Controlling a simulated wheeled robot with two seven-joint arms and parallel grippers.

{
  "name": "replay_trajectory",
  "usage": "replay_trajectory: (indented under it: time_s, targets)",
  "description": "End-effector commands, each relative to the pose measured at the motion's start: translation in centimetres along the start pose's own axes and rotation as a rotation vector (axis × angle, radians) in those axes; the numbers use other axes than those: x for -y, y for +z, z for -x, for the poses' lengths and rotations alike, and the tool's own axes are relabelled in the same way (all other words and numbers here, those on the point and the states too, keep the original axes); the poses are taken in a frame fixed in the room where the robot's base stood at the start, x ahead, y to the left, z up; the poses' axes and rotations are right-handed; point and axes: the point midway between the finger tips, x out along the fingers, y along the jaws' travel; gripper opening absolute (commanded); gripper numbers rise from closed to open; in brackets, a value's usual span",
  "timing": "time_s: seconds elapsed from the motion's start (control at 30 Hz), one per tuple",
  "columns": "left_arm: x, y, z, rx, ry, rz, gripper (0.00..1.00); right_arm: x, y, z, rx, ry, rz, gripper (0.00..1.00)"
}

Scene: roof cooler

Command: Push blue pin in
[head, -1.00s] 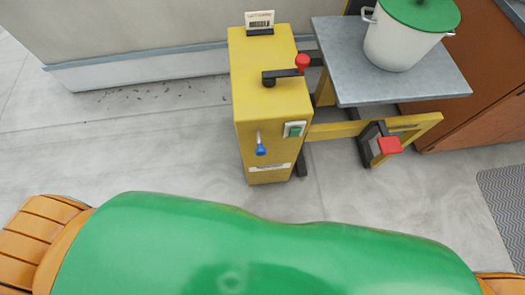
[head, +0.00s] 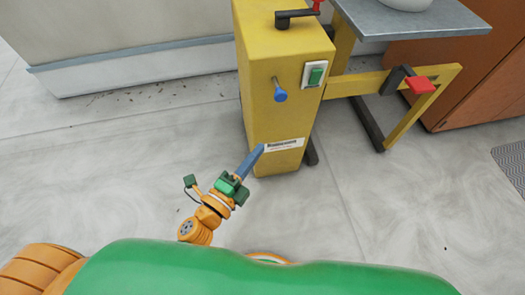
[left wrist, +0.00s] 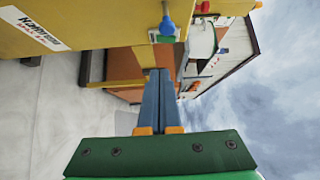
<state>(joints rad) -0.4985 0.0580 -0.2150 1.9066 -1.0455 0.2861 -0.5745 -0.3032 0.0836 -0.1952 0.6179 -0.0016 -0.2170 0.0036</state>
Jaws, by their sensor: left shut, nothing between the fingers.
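The blue pin (head: 280,94) sticks out on a metal shaft from the front face of the yellow cabinet (head: 262,125). It also shows in the left wrist view (left wrist: 167,25), at the top, beyond the fingertips. My left gripper (head: 260,149) is shut and empty, its blue fingers together, pointing up and right. In the head view its tips are below and left of the pin, by the cabinet's lower front. The fingers fill the middle of the left wrist view (left wrist: 160,75), and a gap shows between tips and pin. My right gripper is not in view.
A green switch (head: 315,74) sits right of the pin. A black crank (head: 295,15) is on the cabinet top. A yellow frame with a red pedal (head: 420,85) and a grey tabletop (head: 410,18) stand to the right. The floor in front is clear.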

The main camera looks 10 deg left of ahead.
Motion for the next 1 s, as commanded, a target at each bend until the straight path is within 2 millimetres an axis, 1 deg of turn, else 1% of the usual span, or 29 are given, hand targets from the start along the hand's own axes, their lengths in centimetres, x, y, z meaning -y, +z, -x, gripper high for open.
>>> replay_trajectory:
  time_s: [0.03,0.1,0.17,0.37,0.5,0.6,0.7,0.8,1.0]
  targets:
    - [0.3,-0.3,-0.1,-0.012,-0.027,-0.040,0.00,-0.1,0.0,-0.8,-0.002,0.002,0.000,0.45]
    - [1.2,-0.4,-0.6,-0.018,-0.042,-0.063,0.00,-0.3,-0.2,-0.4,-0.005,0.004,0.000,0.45]
    - [1.5,-0.4,-1.3,-0.018,-0.042,-0.064,0.00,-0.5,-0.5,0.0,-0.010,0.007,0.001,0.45]
    - [1.8,-0.5,-5.5,-0.017,-0.041,-0.061,0.00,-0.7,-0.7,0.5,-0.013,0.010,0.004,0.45]
    - [1.7,-0.5,-8.6,-0.017,-0.040,-0.059,0.00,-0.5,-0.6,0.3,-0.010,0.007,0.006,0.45]
    - [1.8,-0.3,-10.6,-0.016,-0.038,-0.059,0.00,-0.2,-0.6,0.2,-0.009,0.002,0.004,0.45]
    - [1.9,1.0,-11.7,-0.015,-0.038,-0.060,0.00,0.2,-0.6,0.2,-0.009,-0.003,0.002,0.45]
    - [1.8,1.8,-12.5,-0.015,-0.036,-0.058,0.00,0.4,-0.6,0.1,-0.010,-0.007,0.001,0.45]
    - [1.9,2.3,-13.0,-0.015,-0.035,-0.057,0.00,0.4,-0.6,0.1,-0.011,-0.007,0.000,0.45]
